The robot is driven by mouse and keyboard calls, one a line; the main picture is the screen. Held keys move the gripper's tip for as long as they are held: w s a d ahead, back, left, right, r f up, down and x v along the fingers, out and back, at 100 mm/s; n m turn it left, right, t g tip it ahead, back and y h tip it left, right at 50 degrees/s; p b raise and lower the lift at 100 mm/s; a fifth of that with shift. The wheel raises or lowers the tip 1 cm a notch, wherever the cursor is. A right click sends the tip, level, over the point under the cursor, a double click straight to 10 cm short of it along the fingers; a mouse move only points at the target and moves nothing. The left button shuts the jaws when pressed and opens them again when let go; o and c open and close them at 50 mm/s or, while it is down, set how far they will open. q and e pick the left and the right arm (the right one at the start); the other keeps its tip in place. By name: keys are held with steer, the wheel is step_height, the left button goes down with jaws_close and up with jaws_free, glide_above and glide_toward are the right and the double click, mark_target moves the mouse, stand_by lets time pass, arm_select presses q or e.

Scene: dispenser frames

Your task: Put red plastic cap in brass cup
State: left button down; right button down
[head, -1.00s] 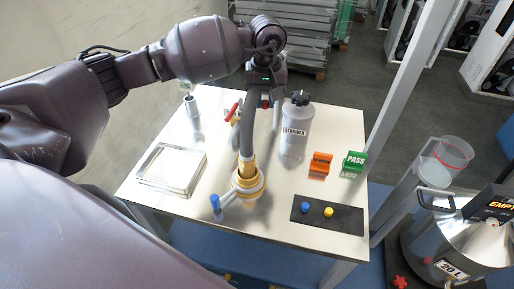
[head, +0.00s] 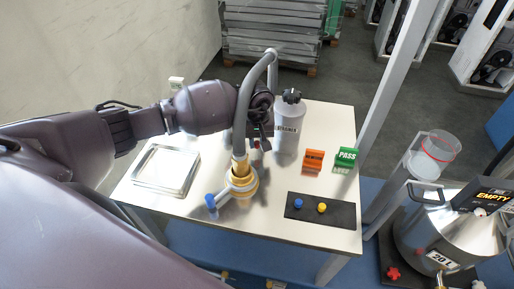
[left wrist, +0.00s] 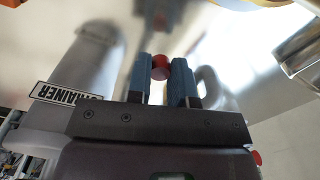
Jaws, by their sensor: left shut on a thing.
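My left gripper (head: 257,146) is low over the table, behind the brass cup as seen in the head view, and mostly hidden by my wrist and the grey hose. In the left wrist view its blue fingers (left wrist: 160,78) are shut on the small round red plastic cap (left wrist: 160,68), held near the fingertips. The brass cup (head: 247,190) stands near the table's front edge, with the grey hose's brass end above it and a blue-handled valve at its front left. The hose end hides part of its opening. My right gripper is not in view.
A grey strainer bottle (head: 287,130) stands behind right. A square metal tray (head: 160,190) lies at left. An orange block (head: 313,160) and green PASS block (head: 345,158) stand at right, behind a black mat (head: 335,212) with a blue and a yellow knob.

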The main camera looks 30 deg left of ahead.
mark_target(257, 143)
arm_select(q)
steer(key=shift+f, duration=1.9)
steer(key=c, duration=1)
jaws_free()
